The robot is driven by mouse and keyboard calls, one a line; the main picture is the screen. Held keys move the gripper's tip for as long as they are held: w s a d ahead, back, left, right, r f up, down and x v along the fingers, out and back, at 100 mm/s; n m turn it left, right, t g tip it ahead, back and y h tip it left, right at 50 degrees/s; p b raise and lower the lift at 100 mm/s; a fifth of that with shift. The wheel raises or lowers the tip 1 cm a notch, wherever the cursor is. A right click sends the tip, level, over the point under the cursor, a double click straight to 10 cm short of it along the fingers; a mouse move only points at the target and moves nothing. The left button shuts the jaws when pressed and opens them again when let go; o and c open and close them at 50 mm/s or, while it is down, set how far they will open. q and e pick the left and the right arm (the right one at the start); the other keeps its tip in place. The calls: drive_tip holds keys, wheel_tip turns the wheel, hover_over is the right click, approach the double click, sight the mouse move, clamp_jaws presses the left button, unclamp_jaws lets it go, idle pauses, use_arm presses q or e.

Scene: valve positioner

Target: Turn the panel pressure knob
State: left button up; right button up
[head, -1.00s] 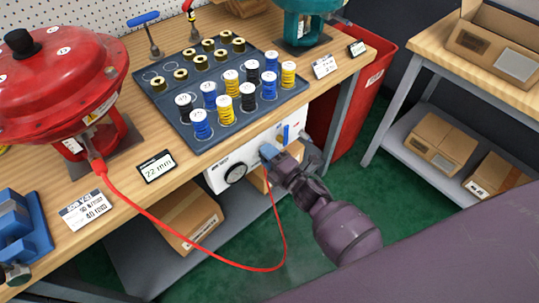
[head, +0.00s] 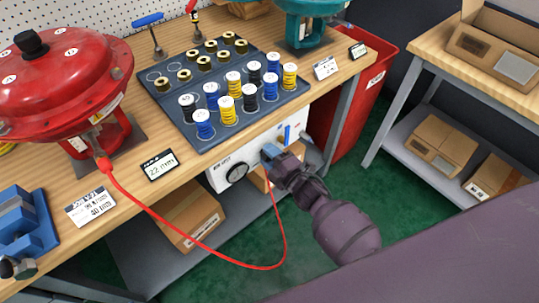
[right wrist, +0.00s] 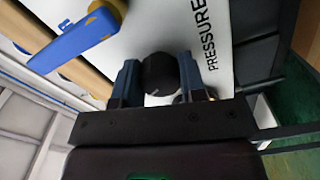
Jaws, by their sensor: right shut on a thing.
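The white control panel (head: 221,177) hangs under the bench's front edge, with a round dial (head: 236,173) on its left part. In the right wrist view the black pressure knob (right wrist: 158,73) sits between the two blue fingers, beside the printed word PRESSURE. My right gripper (head: 270,152) is at the panel, right of the dial; its fingers (right wrist: 158,84) are shut on the knob. In the head view the gripper hides the knob. My left gripper is not in view.
A blue lever (right wrist: 80,38) is close to the gripper on the panel. A red hose (head: 180,226) loops from the red actuator (head: 60,85) down below the panel. A tray of spools (head: 180,133) lies on the bench. A red bin (head: 350,115) stands right of the panel.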

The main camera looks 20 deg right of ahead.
drive_tip(key=o, duration=0.9)
drive_tip(key=shift+o, duration=0.2)
drive_tip(key=shift+s, duration=0.1)
drive_tip(key=p+v, duration=0.1)
drive_tip(key=v, duration=0.9)
drive_tip(key=shift+s+d, duration=0.2)
drive_tip(key=shift+s, duration=0.1)
